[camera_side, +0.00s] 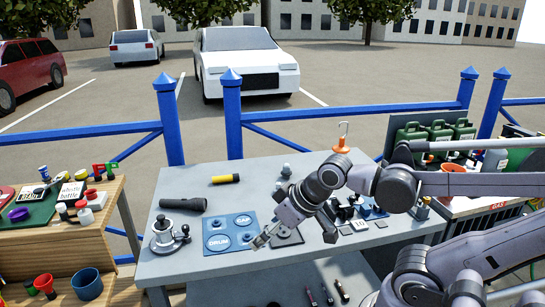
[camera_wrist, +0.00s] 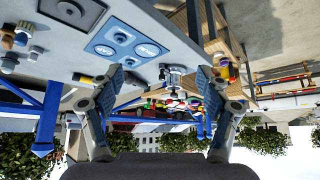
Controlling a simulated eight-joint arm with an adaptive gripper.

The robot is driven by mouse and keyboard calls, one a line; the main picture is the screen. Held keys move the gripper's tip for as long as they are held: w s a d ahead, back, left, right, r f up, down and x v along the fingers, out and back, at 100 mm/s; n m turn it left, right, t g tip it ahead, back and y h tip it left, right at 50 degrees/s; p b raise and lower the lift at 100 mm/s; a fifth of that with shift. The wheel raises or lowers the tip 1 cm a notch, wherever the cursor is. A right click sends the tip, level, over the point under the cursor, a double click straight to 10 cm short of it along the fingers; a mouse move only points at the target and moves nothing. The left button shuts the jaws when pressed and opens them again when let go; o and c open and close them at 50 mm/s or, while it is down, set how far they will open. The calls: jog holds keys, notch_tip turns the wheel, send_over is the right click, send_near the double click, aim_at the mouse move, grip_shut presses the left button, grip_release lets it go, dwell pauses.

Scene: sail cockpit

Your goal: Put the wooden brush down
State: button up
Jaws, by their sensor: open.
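My gripper (camera_side: 262,239) is low over the grey table, by the right edge of the blue panel marked DRUM (camera_side: 229,236). In the wrist view, which is upside down, the two fingers of my gripper (camera_wrist: 160,78) stand wide apart with nothing between them. I cannot make out a wooden brush in either view. It may be hidden behind my arm or too small to tell. The blue panel also shows in the wrist view (camera_wrist: 124,42), beyond the fingers.
The grey table (camera_side: 215,268) holds a metal winch (camera_side: 165,238), a black torch (camera_side: 183,204) and a yellow-and-black cylinder (camera_side: 226,179). An orange-based hook (camera_side: 342,142) stands at the back. A wooden bench (camera_side: 100,205) is at left. Blue railings (camera_side: 233,118) run behind.

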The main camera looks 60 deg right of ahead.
jog(key=w+d+n+g+h, duration=0.6)
jog(key=w+d, duration=0.4)
jog(key=d, duration=0.4)
jog(key=w+d+f+n+g+h, duration=0.1)
jog(key=d+f+g, duration=0.1)
jog(key=d, duration=0.1)
jog(key=w+d+f+n+g+h, duration=0.1)
jog(key=w+d+f+g+h, duration=0.1)
jog(key=d+g, duration=0.1)
jog(key=w+d+f+n+g+h, duration=0.1)
jog(key=d+f+g+h, duration=0.1)
jog(key=d, duration=0.2)
jog(key=shift+w+d, duration=0.25)
jog(key=shift+w, duration=0.05)
jog(key=x, duration=0.5)
jog(key=shift+s+d+f, duration=0.1)
jog(key=shift+d+f, duration=0.05)
jog(key=shift+f, duration=0.05)
jog(key=shift+w+f+x, duration=0.1)
jog(key=shift+f+x, duration=0.05)
jog(key=shift+x, duration=1.15)
jog(key=shift+w+f+x, duration=0.1)
jog(key=shift+f+x, duration=0.05)
jog(key=shift+x, duration=1.2)
jog(key=c, duration=1.3)
